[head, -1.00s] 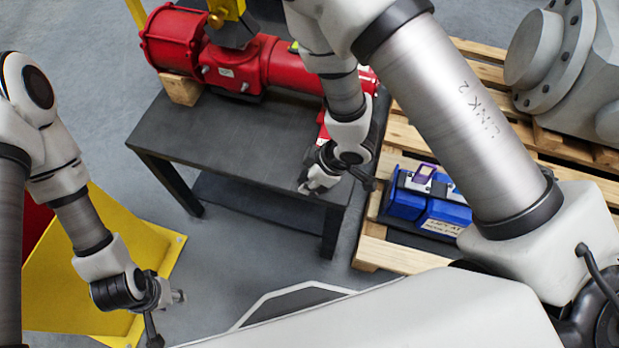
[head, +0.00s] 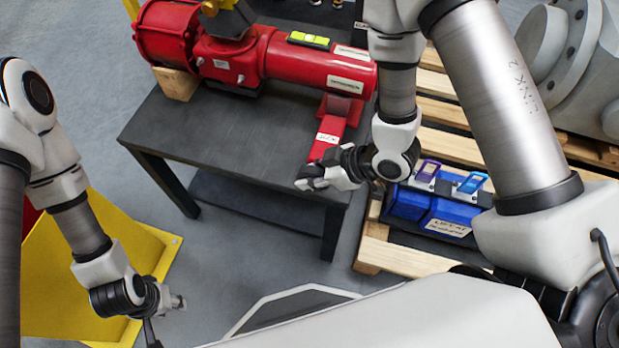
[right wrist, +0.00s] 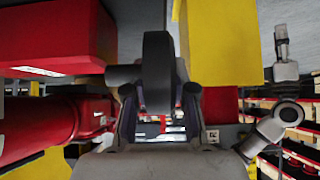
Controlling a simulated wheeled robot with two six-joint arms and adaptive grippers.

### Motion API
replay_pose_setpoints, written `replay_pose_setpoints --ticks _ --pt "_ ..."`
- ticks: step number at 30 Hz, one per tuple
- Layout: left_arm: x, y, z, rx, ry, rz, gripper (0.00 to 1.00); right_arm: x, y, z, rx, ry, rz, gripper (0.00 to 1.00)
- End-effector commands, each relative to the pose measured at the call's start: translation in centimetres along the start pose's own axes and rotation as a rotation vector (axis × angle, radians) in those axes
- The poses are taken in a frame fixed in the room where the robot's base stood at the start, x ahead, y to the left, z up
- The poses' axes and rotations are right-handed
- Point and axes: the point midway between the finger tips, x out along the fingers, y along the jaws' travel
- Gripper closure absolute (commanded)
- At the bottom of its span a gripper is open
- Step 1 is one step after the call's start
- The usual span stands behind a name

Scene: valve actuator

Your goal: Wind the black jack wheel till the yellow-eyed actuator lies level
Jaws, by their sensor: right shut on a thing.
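The red actuator (head: 240,55) lies across the dark table, its left end on a wooden block (head: 177,84). A yellow level (head: 309,40) sits on its tube; I cannot read the bubble. A red jack (head: 331,128) stands under the right end. My right gripper (head: 312,180) is in front of the jack's lower end. In the right wrist view, the black wheel (right wrist: 157,70) appears edge-on between its fingers (right wrist: 158,108), and the gripper is shut on it. In the head view I cannot make out the wheel. My left gripper (head: 177,302) hangs at lower left, apart from the table.
The dark table (head: 225,135) has bare top in front of the actuator. A wooden pallet (head: 372,245) at the right holds blue boxes (head: 430,208) and a grey flanged body (head: 575,70). A yellow stand (head: 60,275) is at lower left, near my left gripper.

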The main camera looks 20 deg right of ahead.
Motion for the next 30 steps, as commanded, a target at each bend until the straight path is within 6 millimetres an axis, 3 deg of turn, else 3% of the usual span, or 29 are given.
replay_pose_setpoints --ticks 9,27,28,30 --pt "2.0 0.0 0.0 0.000 0.000 0.000 0.60 -0.1 0.1 0.1 0.003 0.181 0.003 1.00" --pt "2.3 0.0 0.0 0.000 0.000 0.000 0.60 -0.3 0.1 -0.1 -0.001 0.237 0.002 1.00" --pt "2.3 0.0 0.0 0.000 0.000 0.000 0.60 -0.3 0.1 -0.1 -0.001 0.237 0.002 0.68" --pt "2.3 0.0 0.0 0.000 0.000 0.000 0.60 -0.3 0.1 -0.1 -0.001 0.236 0.002 0.50"
